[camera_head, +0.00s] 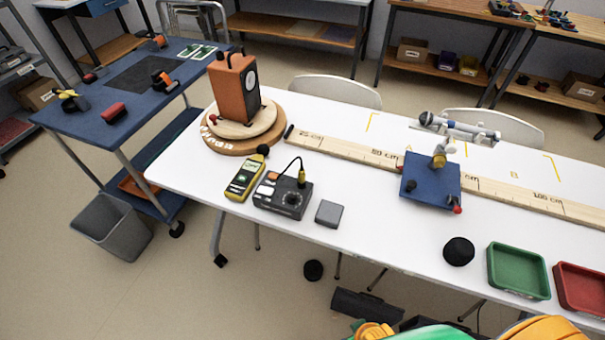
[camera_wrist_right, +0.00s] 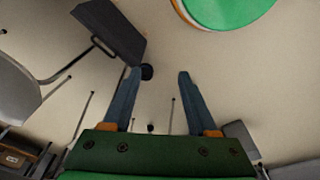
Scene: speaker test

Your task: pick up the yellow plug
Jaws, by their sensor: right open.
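The small yellow plug (camera_head: 301,178) stands upright at the right rear of the dark control box (camera_head: 283,196) on the white table (camera_head: 350,262). A thin black cable arches from its top to the left. My right gripper (camera_wrist_right: 160,74) shows in the right wrist view with its two blue-grey fingers apart and nothing between them. It points toward the floor, and the plug is not in that view. My left gripper is not in view.
A yellow meter (camera_head: 245,177) lies left of the box, and a grey block (camera_head: 329,213) lies right of it. An orange speaker (camera_head: 234,88) stands on a round wooden base behind.

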